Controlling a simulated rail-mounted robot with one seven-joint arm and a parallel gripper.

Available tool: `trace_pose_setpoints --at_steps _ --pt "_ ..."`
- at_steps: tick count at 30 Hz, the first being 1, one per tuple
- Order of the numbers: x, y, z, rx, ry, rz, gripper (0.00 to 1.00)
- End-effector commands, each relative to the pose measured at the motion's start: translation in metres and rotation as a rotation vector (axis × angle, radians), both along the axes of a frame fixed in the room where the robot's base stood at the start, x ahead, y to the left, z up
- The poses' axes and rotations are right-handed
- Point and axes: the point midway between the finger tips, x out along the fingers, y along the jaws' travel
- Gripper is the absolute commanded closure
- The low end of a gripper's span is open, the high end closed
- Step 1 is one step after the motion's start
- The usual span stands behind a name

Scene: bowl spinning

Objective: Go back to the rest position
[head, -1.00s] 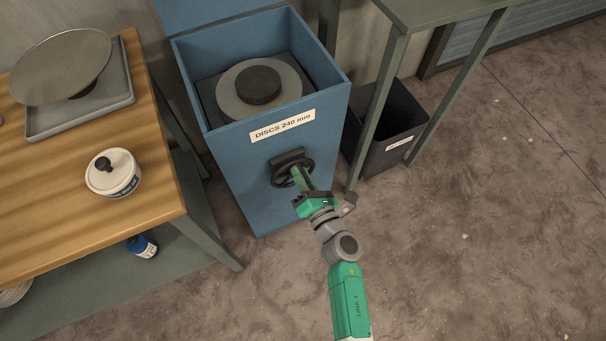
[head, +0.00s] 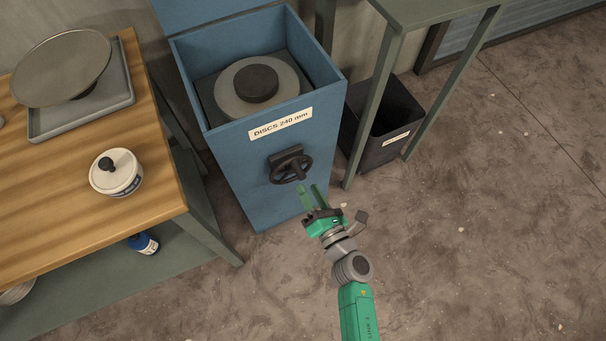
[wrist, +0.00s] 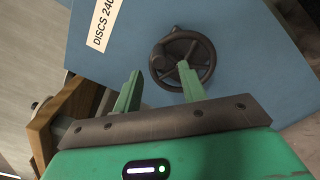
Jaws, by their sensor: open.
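My gripper (head: 312,198) is open and empty, with its two green fingers spread apart. It is in front of and below the black handwheel (head: 290,167) on the front of the blue cabinet (head: 245,175), apart from the wheel in the head view. In the wrist view the green fingers (wrist: 160,90) point at the cabinet front, and the handwheel (wrist: 183,57) with its crank knob shows beyond the right finger. The cabinet is open at the top, and a pale disc with a dark round hub (head: 257,84) sits inside. Its label reads "DISCS 240 mm".
A wooden workbench (head: 60,190) at left holds a grey tray (head: 80,118) with a tilted round plate (head: 62,68) and a white lidded pot (head: 116,173). A dark bin (head: 384,125) stands under a green table (head: 440,8) behind. The floor at right is clear.

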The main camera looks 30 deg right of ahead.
Motion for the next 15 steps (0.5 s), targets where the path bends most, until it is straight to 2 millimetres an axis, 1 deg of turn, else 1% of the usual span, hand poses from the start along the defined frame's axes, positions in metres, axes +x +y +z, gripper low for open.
trace_pose_setpoints --at_steps 1,5,15 --pt "-0.0071 0.0011 0.0014 0.000 0.001 -0.001 0.59" --pt "-0.0160 0.0025 0.0009 0.000 -0.001 0.001 0.59" --pt "-0.0166 0.0026 0.0001 0.000 -0.001 0.001 0.59"
